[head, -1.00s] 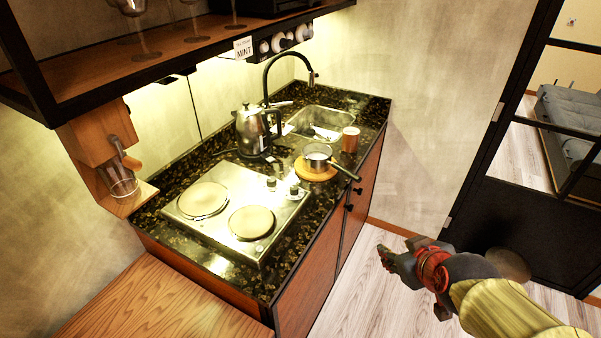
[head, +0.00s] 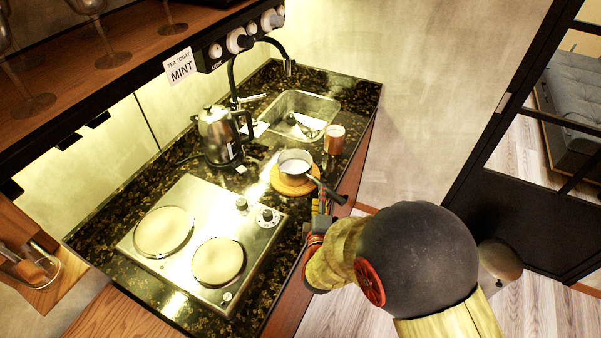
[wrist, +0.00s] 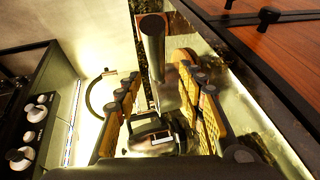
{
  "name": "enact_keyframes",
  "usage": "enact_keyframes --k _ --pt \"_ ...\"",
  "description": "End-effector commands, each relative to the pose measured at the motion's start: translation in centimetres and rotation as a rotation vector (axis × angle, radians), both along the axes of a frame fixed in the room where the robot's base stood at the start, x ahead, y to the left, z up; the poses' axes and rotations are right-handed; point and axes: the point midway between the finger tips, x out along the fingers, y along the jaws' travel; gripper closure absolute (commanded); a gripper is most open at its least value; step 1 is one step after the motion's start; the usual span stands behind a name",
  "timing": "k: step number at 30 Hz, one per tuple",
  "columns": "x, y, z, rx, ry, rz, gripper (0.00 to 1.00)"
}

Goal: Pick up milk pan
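The milk pan (head: 294,161) is a small light pan with a long dark handle. It stands upright on a round wooden board (head: 288,185) on the dark stone counter, and its handle points toward the counter's front edge. My gripper (head: 321,203) is beside the handle at the front edge. In the wrist view my gripper (wrist: 163,100) has its fingers spread apart. The dark handle (wrist: 153,45) shows in line with the gap between them, and I see no finger closed on it. Part of the handle is hidden by my gripper in the head view.
A steel kettle (head: 219,135) stands left of the pan, and a copper-coloured cup (head: 334,140) is close behind it to the right. A sink (head: 300,112) lies behind. A two-plate hob (head: 205,240) is in front left. A shelf (head: 130,45) overhangs the left.

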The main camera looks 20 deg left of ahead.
Motion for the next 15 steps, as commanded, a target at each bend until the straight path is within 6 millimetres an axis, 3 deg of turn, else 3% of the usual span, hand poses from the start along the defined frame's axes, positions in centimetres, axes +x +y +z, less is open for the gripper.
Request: enact_keyframes --k 15 --pt "5.7 1.6 -1.0 0.002 0.003 -0.001 0.61"
